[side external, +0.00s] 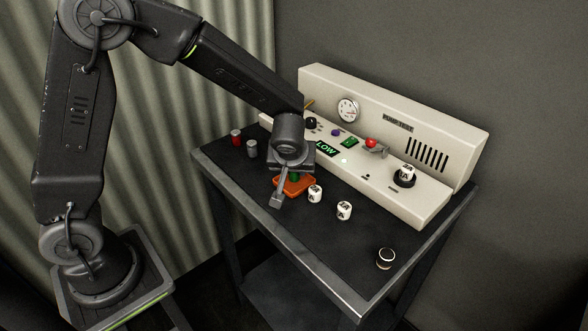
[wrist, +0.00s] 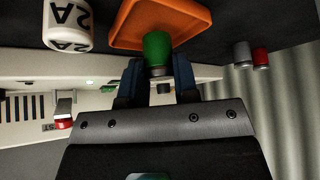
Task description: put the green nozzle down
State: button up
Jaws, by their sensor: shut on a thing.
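The green nozzle (wrist: 157,48) is between the fingers of my gripper (wrist: 158,75) in the wrist view. My gripper is shut on it. The nozzle's end is over an orange tray (wrist: 180,17); I cannot tell whether it touches the tray. In the side view, my gripper (side external: 291,172) is low over the orange tray (side external: 300,188) on the dark table, and only a bit of the green nozzle (side external: 295,177) shows beneath it.
White labelled cylinders (side external: 315,193) (side external: 344,210) stand right of the tray. A red (side external: 236,137) and a grey cylinder (side external: 252,148) stand left. A dark cap (side external: 386,258) is at front right. The beige console (side external: 400,125) runs along the back. The front right tabletop is mostly clear.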

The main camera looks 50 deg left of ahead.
jog(key=shift+f, duration=0.55)
jog(key=o, duration=1)
jog(key=shift+f, duration=0.1)
